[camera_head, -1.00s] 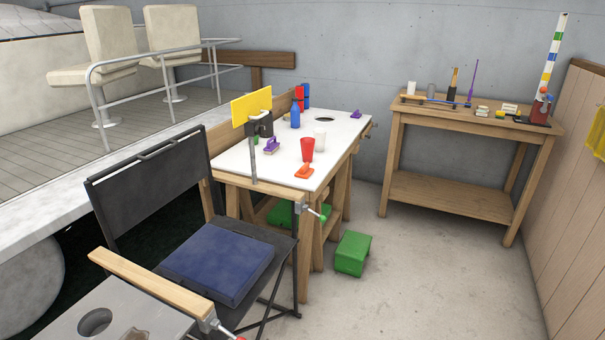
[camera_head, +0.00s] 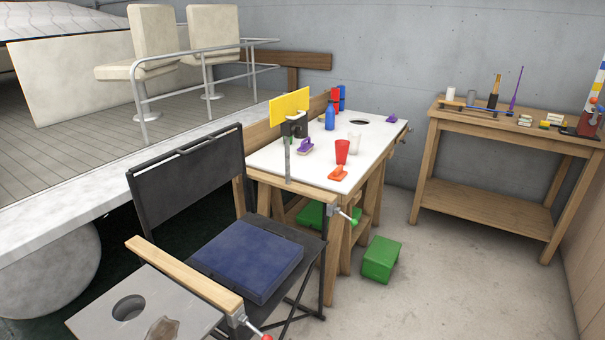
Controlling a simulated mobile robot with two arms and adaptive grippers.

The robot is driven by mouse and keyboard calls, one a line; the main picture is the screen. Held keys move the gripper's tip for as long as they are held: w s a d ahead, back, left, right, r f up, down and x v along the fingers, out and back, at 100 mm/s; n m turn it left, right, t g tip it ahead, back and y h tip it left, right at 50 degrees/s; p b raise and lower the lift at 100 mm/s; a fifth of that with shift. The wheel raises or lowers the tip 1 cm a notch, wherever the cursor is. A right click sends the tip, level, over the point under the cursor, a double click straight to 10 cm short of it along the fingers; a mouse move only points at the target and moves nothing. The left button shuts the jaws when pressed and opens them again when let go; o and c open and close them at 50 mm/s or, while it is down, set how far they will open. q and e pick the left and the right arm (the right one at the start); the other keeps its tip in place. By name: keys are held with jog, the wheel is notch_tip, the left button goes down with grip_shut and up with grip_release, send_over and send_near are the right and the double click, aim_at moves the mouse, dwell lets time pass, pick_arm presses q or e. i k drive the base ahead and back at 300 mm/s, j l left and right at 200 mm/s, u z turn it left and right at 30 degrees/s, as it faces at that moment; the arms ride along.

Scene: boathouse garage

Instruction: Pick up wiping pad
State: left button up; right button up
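No thing in view can be told for certain as the wiping pad. On the white-topped table (camera_head: 285,160) lie small handled items that may be pads or scrapers. One is a purple item with a pale base (camera_head: 305,147), near the table's left edge. Another is an orange item (camera_head: 338,174) at the front edge, near a red cup (camera_head: 342,151). A smaller purple item (camera_head: 391,118) lies at the far right corner. They are too small to tell apart surely. Neither of my grippers is in view.
A black chair with a blue cushion (camera_head: 245,262) stands before the table's left side. A wooden workbench (camera_head: 480,195) stands by the back wall. Concrete floor between is clear.

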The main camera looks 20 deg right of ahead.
aim_at(338, 174)
jog(key=i+l+u, duration=0.3)
jog(key=l+u, duration=0.35)
jog(key=i+l+u, duration=0.15)
jog(key=l+u, duration=0.15)
